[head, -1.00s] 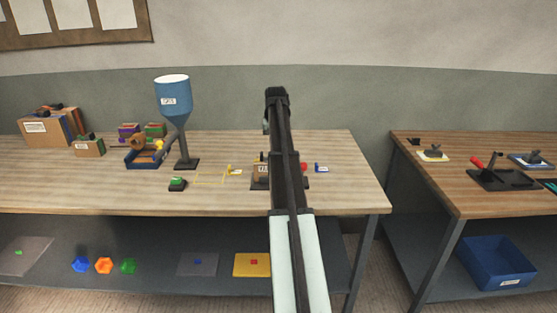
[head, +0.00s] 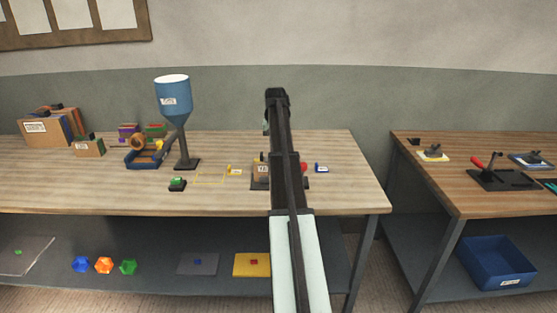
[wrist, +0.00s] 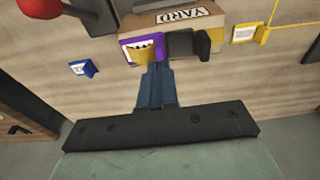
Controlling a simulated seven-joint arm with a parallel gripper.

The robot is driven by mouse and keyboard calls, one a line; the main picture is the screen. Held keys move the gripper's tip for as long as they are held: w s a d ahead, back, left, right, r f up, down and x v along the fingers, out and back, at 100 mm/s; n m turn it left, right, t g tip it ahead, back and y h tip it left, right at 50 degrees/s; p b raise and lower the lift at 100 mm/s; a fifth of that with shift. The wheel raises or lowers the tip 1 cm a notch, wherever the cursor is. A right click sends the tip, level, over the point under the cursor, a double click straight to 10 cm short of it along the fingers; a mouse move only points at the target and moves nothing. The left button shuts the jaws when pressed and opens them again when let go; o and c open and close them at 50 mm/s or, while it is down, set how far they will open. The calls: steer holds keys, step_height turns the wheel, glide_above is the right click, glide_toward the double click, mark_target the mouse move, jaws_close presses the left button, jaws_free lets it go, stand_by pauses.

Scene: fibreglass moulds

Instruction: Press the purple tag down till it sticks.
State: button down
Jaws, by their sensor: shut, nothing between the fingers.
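The purple tag (wrist: 128,52) is in the wrist view, upper middle, at the end of a brown box (wrist: 178,22) lettered YARD. It has a purple edge and a pale and yellow face. My gripper (wrist: 157,70) is shut and empty, its fingertips just below the tag in the picture. I cannot tell whether they touch it. In the head view the box (head: 262,169) is partly hidden behind my arm, and neither the tag nor my fingertips can be made out there.
A red knob (wrist: 40,5) and a blue tag (wrist: 83,68) are left of the box. A yellow tag (wrist: 245,33) is right of it. In the head view, a blue hopper (head: 173,97) stands farther left. The bench front (head: 240,203) is clear.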

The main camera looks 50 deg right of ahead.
steer(key=shift+f, duration=0.65)
stand_by(0.3)
steer(key=shift+r, duration=0.15)
stand_by(0.3)
step_height(320, 180, up, 7)
stand_by(0.9)
stand_by(0.4)
